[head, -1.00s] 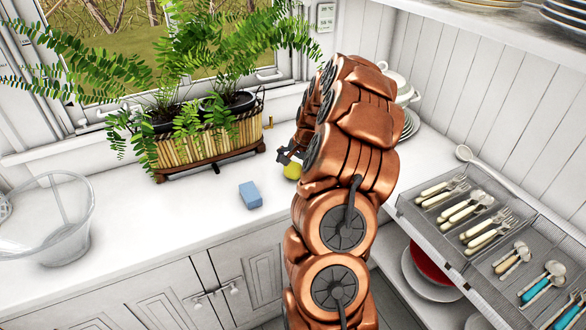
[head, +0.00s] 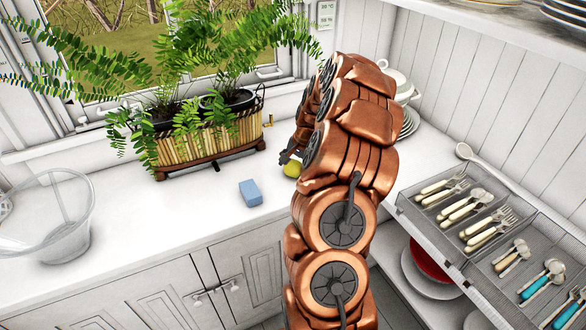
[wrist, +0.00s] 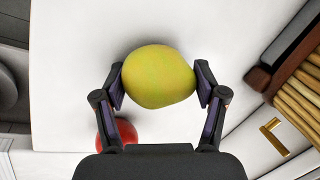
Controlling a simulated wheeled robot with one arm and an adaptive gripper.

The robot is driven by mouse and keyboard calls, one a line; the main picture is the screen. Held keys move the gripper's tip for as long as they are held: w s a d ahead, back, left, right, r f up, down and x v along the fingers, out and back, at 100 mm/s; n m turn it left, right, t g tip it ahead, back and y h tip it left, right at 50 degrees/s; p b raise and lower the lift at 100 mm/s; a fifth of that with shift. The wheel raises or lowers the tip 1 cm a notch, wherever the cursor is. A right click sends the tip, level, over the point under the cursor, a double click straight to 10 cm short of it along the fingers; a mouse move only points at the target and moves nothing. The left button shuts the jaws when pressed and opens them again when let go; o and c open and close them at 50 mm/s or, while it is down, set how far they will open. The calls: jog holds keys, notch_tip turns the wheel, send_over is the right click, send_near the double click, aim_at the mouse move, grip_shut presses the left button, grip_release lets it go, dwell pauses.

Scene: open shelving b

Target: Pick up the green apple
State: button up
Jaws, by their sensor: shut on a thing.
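The green apple (wrist: 158,77) is yellow-green and sits between the two fingers of my gripper (wrist: 159,86) in the wrist view. The finger pads touch it on both sides, so my gripper is shut on it. In the head view the apple (head: 292,169) shows as a small yellow-green patch at the left edge of my arm, over the white counter. One dark finger of my gripper (head: 288,156) shows beside it; the rest is hidden behind my arm. I cannot tell whether the apple touches the counter.
A red round thing (wrist: 117,133) lies close by, partly behind a finger. A blue block (head: 251,193) and a clear bowl (head: 62,225) stand on the counter (head: 150,225) to the left. A fern planter (head: 210,145) stands behind. Cutlery trays (head: 430,222) are at right.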

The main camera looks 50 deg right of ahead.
aim_at(292, 160)
jog(key=shift+r+b, duration=0.6)
jog(key=shift+r, duration=1)
jog(key=shift+s+a+r, duration=0.1)
jog(key=shift+a+r, duration=0.05)
jog(key=shift+r, duration=0.05)
jog(key=shift+s+a+r+b, duration=0.8)
jog(key=shift+s+a+b, duration=0.75)
jog(key=shift+s+a, duration=4)
jog(key=w+a+r+p, duration=0.35)
jog(key=w+a, duration=0.25)
jog(key=a, duration=0.3)
jog(key=w+a+r+p, duration=0.3)
jog(key=w+a+r, duration=0.25)
jog(key=a, duration=0.35)
jog(key=w+a+r+p, duration=0.3)
jog(key=w+a+r, duration=0.1)
jog(key=w+a, duration=0.4)
jog(key=w+a+r+p, duration=0.2)
jog(key=w+a+p, duration=0.3)
jog(key=a, duration=0.9)
jog(key=w+a+r+p, duration=0.2)
jog(key=w+a+p, duration=0.3)
jog(key=w+a, duration=0.6)
jog(key=a, duration=0.4)
jog(key=shift+w+a+r+p, duration=0.2)
jog(key=shift+w+a+p, duration=0.05)
jog(key=shift+w+p, duration=0.15)
